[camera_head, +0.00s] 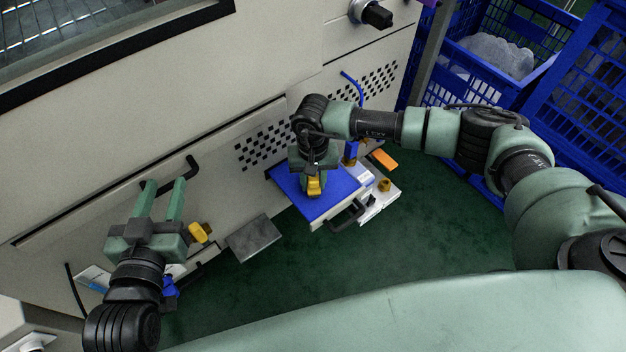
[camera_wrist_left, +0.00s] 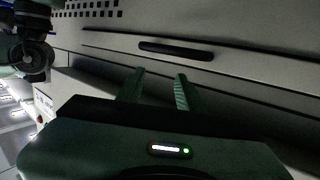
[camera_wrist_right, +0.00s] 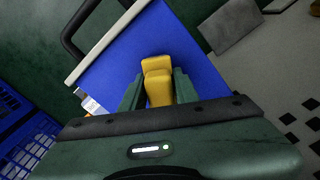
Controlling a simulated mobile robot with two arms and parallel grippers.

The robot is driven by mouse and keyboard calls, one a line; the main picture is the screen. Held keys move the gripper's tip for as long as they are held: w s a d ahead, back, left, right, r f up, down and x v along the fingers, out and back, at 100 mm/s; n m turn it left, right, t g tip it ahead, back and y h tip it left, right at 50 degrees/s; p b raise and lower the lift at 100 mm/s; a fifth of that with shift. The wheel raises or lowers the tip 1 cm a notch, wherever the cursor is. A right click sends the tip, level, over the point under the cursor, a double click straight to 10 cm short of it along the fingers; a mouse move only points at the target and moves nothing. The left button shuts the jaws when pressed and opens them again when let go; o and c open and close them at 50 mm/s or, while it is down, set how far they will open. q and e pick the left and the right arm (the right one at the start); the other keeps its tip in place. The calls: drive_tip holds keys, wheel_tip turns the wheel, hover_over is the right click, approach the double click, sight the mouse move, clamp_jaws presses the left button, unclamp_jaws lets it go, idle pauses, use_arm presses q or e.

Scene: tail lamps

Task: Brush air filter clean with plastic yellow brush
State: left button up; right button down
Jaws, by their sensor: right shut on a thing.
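The air filter looks like the blue flat panel (camera_head: 335,203) in a light frame with a black handle. It sticks out from the lower part of the beige machine. In the right wrist view the blue panel (camera_wrist_right: 112,70) lies right beyond my fingers. My right gripper (camera_head: 314,178) is over the panel, shut on the yellow brush (camera_head: 314,186). The brush shows between the fingers in the right wrist view (camera_wrist_right: 157,80); I cannot tell whether it touches the panel. My left gripper (camera_head: 164,195) is open and empty, its fingers (camera_wrist_left: 158,82) pointing toward the machine front near a black handle.
The beige machine (camera_head: 230,95) fills the left and back. A grey metal plate (camera_head: 254,238) juts out left of the filter. An orange piece (camera_head: 383,159) is right of it. Blue crates (camera_head: 450,85) stand at the back right.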

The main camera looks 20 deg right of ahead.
use_arm(q)
drive_tip(key=shift+w+d+r, duration=0.1)
drive_tip(key=shift+r, duration=0.3)
